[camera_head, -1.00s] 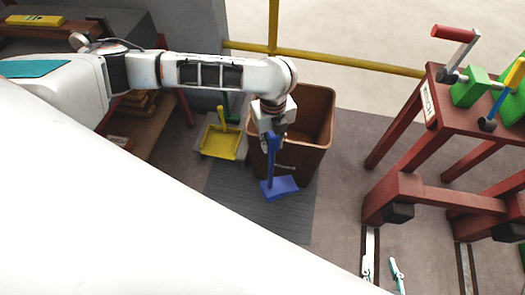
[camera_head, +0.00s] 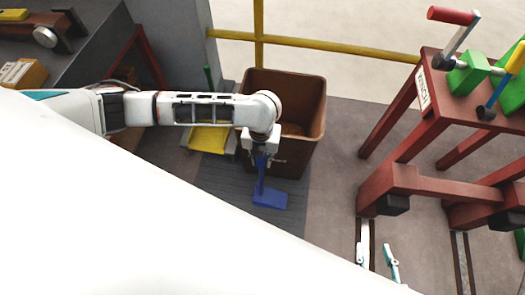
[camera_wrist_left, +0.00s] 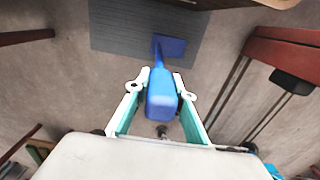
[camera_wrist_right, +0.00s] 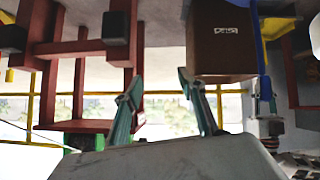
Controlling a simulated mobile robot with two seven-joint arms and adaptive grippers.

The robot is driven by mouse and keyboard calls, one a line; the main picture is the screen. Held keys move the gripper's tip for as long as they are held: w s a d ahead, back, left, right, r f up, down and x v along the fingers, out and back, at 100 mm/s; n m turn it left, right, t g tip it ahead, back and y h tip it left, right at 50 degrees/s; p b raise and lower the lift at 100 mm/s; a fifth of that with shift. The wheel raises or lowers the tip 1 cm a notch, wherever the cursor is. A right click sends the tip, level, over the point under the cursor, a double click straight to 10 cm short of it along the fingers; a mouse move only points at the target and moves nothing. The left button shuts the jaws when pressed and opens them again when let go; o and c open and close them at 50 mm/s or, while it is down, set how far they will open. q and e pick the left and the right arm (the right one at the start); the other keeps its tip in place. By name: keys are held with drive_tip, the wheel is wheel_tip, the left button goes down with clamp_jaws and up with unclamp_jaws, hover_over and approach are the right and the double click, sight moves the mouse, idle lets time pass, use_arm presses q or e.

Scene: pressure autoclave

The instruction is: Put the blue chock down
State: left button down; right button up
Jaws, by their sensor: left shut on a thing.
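The blue chock (camera_head: 270,199) has a flat base and an upright handle. My left gripper (camera_head: 261,158) is shut on the top of the handle, in front of the brown bin. In the left wrist view the handle (camera_wrist_left: 162,95) stands between the fingers (camera_wrist_left: 161,80), with the base beyond it over the grey ribbed mat (camera_wrist_left: 115,30). I cannot tell whether the base touches the mat. My right gripper (camera_wrist_right: 162,88) is open and empty; its fingertips also show in the head view (camera_head: 377,255).
The brown bin (camera_head: 310,140) stands just behind the chock. A red bench frame (camera_head: 420,185) stands at the right, and a yellow rail (camera_head: 330,46) runs behind. Floor right of the mat is clear.

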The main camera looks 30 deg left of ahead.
sight(261, 170)
use_arm(q)
wheel_tip(261, 170, down, 8)
drive_tip(key=shift+s+r+b, duration=0.1)
drive_tip(key=shift+r+b, duration=0.15)
drive_tip(key=shift+b, duration=1)
drive_tip(key=shift+f, duration=0.35)
drive_tip(key=shift+w+f+b, duration=0.25)
drive_tip(key=shift+b, duration=0.05)
drive_tip(key=f, duration=0.2)
drive_tip(key=f+b, duration=0.1)
drive_tip(key=f, duration=0.1)
drive_tip(key=shift+s+b, duration=0.2)
drive_tip(key=shift+b, duration=0.1)
drive_tip(key=shift+w+f, duration=0.15)
drive_tip(key=shift+f, duration=0.05)
drive_tip(key=shift+r, duration=0.15)
drive_tip(key=shift+w, duration=0.1)
drive_tip(key=c, duration=2.1)
unclamp_jaws()
drive_tip(key=shift+f, duration=0.2)
drive_tip(key=shift+c, duration=0.2)
drive_tip(key=o, duration=0.4)
use_arm(e)
drive_tip(key=a, duration=0.1)
drive_tip(key=w+a, duration=0.1)
drive_tip(key=a+r+y, duration=0.1)
drive_tip(key=shift+w, duration=0.3)
